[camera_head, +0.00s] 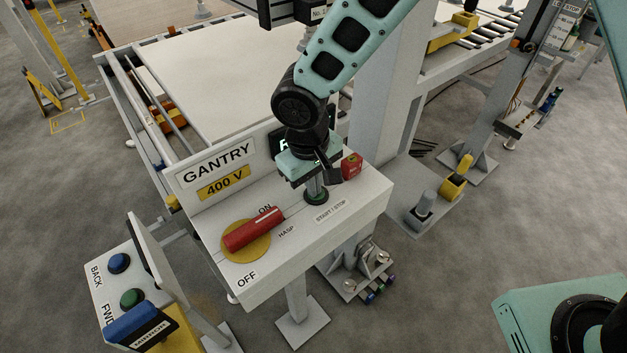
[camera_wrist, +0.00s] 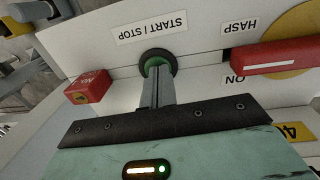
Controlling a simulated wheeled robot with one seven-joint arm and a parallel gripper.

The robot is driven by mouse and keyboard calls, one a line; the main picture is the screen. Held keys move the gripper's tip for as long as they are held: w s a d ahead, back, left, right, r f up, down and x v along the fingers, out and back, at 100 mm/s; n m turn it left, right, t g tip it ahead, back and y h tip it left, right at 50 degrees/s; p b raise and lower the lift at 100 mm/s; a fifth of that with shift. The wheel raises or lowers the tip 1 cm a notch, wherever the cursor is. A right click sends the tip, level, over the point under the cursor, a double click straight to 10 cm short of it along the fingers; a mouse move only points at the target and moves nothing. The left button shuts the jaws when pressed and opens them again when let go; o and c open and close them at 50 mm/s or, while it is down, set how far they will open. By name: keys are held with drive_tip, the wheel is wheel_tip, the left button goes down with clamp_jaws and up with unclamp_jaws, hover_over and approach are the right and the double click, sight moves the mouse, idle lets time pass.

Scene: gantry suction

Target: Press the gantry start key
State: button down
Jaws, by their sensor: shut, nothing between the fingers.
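The gantry panel (camera_head: 368,196) is a pale sloped box marked GANTRY 400 V. Its start key is a round green button in a dark ring (camera_head: 316,199), beside the START / STOP label (camera_head: 330,211). In the wrist view the green button (camera_wrist: 152,64) shows just past my fingertips. My gripper (camera_head: 317,188) is shut and empty, pointing down onto the button; its closed fingers (camera_wrist: 157,74) overlap the button's face and hide part of it. The tips look at or very close to the button. I cannot tell whether it is pushed in.
A red rotary handle (camera_head: 250,232) on a yellow disc lies left of the button, its far end near ON. A red block (camera_head: 351,166) stands just right of my gripper. A control box (camera_head: 118,290) with blue and green buttons is at lower left.

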wheel_tip(320, 180, up, 14)
drive_tip(key=a, duration=0.1)
drive_tip(key=shift+s+f+b, duration=0.25)
drive_tip(key=shift+s+b, duration=0.05)
drive_tip(key=shift+b, duration=0.05)
drive_tip(key=shift+a, duration=0.1)
idle(1.4)
